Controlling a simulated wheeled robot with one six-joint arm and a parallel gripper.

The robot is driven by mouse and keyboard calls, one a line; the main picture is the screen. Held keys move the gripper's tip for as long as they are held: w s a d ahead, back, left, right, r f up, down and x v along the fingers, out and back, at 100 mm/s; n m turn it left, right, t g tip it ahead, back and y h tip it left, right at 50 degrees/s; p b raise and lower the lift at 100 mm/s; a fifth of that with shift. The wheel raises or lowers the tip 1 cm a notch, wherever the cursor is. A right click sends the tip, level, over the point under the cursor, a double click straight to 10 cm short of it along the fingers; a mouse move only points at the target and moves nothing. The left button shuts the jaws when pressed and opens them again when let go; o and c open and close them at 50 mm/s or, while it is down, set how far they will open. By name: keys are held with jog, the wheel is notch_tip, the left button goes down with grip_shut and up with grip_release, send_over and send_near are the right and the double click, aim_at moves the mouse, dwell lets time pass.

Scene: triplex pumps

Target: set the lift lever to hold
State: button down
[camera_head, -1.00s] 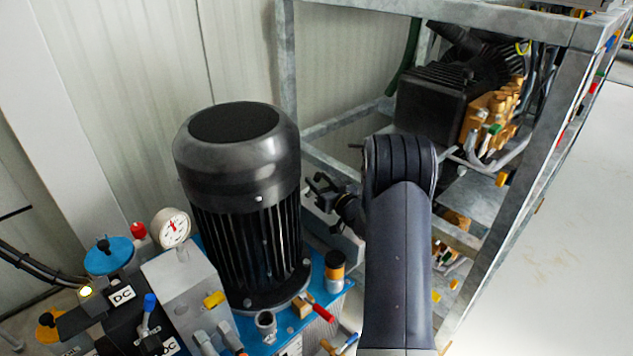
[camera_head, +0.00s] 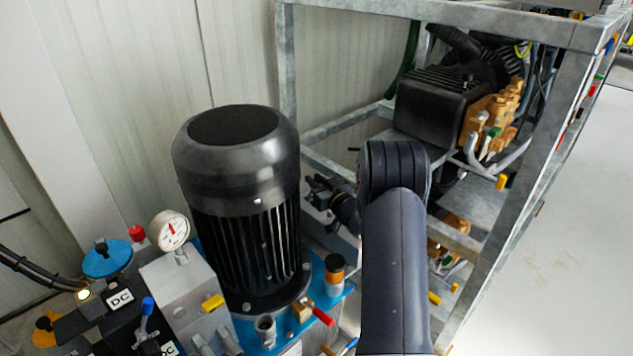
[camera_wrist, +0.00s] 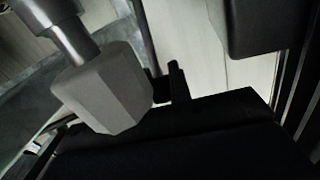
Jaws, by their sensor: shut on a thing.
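A blue-handled lever (camera_head: 148,306) stands at the lower left on the black valve block, by the plates marked DC. I cannot read which lever is the lift lever or its hold position. My gripper (camera_head: 316,192) is to the right of the big black motor, partly hidden by my arm, well away from the blue-handled lever. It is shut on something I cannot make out. In the wrist view a grey faceted block on a round rod is close at the left, and a large dark shape fills the bottom.
The black motor (camera_head: 238,190) stands on a blue base. A pressure gauge (camera_head: 170,230), a red-handled valve (camera_head: 318,312) and an orange-and-black cap (camera_head: 334,273) are around it. A grey metal frame (camera_head: 500,240) holds a black pump (camera_head: 440,105) at the right. Open floor is beyond the frame.

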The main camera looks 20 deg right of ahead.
dwell(0.3)
jog(key=r+p, duration=0.1)
jog(key=p, duration=0.1)
jog(key=shift+w+a+g+p, duration=0.15)
jog(key=shift+w+g+p, duration=0.15)
jog(key=shift+w+g, duration=0.1)
jog(key=shift+w+a+r+g+p, duration=0.15)
jog(key=shift+w+g+p, duration=0.25)
jog(key=shift+p, duration=0.75)
jog(key=w+g+p, duration=0.1)
jog(key=p, duration=0.2)
jog(key=g+h+p, duration=0.1)
jog(key=p, duration=0.3)
jog(key=shift+w+a+n+g, duration=0.3)
jog(key=shift+w+a+n, duration=0.05)
jog(key=shift+a+n, duration=0.05)
jog(key=shift+w+f+p, duration=0.2)
jog(key=shift+p, duration=0.55)
jog(key=shift+g, duration=0.3)
jog(key=c, duration=1.3)
grip_release()
